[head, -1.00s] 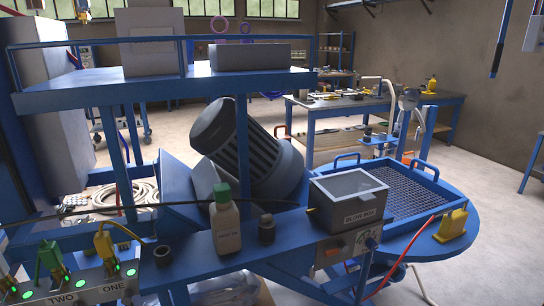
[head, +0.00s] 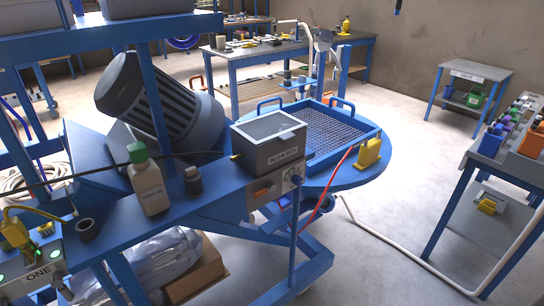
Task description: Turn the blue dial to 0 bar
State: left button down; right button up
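I cannot clearly make out a blue dial in the head view. The grey box with a printed label (head: 270,142) stands on the blue machine frame near the middle. A small white plate with dark marks (head: 291,178) is on its front side, above a thin blue post (head: 295,225). An orange part (head: 262,192) sits left of the plate. These are too small to read any pressure scale or setting. Neither of my grippers shows in the head view.
A mesh tray (head: 372,131) and a yellow block (head: 369,153) are on the round blue platform. A white bottle with a green cap (head: 148,182) stands on the frame. A table with bottles (head: 470,158) is at the right.

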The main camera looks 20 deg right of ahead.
aim_at(297, 179)
jog(key=l+u, duration=0.15)
jog(key=u, duration=0.15)
jog(key=l+u, duration=0.1)
jog(key=u, duration=0.2)
jog(key=l+u, duration=0.15)
jog(key=l, duration=0.4)
jog(key=l+u, duration=0.2)
jog(key=l, duration=0.35)
jog(key=k+l+u, duration=0.15)
jog(key=l, duration=0.35)
jog(key=l+u, duration=0.2)
jog(key=l, duration=0.35)
jog(key=k, duration=0.05)
